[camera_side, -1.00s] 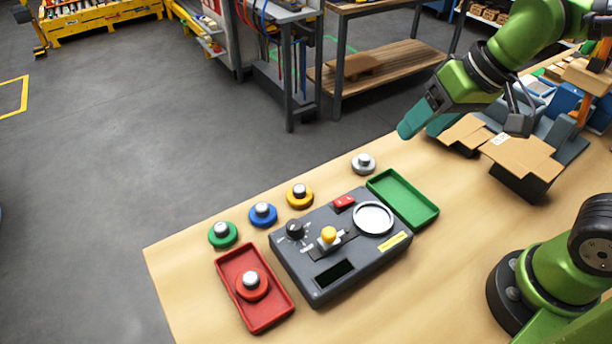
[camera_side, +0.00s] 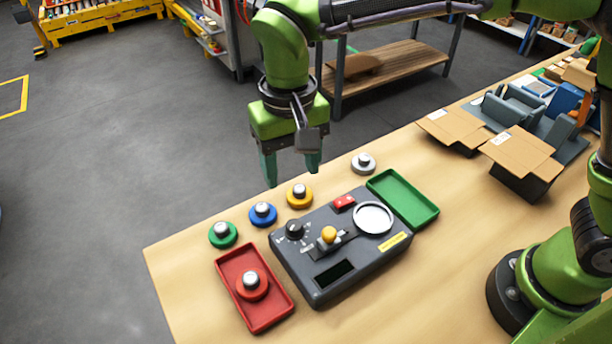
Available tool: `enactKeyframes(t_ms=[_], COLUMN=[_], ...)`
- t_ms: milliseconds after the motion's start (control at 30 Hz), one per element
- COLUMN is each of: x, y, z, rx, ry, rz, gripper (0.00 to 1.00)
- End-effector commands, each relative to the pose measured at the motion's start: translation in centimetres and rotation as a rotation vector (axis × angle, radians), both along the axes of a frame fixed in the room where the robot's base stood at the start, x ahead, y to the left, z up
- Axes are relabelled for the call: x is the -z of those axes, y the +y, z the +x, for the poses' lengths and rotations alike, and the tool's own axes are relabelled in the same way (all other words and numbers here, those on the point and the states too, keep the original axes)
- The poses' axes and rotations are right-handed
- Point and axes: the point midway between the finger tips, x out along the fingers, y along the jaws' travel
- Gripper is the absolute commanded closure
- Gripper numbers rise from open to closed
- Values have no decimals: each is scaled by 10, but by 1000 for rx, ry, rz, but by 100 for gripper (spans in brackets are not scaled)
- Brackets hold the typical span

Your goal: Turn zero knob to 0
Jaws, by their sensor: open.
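The zero knob is probably the black round knob (camera_side: 294,230) at the left end of the dark grey device (camera_side: 318,283); its setting is too small to read. The device also has a yellow-topped lever (camera_side: 329,235), a red switch (camera_side: 344,202), a round silver pan (camera_side: 374,218) and a dark display (camera_side: 334,273). My gripper (camera_side: 291,178) points down with its teal fingers apart and empty. In the picture it is above the yellow-based weight and the knob, touching nothing.
A red tray (camera_side: 228,262) holds a red weight (camera_side: 251,285). An empty green tray (camera_side: 433,212) is at right. Cardboard boxes (camera_side: 522,150) stand farther right.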

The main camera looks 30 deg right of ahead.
Motion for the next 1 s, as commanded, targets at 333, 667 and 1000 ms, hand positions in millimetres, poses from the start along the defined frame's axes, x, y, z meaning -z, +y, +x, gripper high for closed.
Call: enactKeyframes(t_ms=[333, 667, 1000], x=[79, 130, 138], y=[-1, 0, 0], z=[-1, 0, 0], rx=[-1, -1, 0], ry=[5, 2, 0], rz=[-2, -1, 1], gripper=[41, 41, 41])
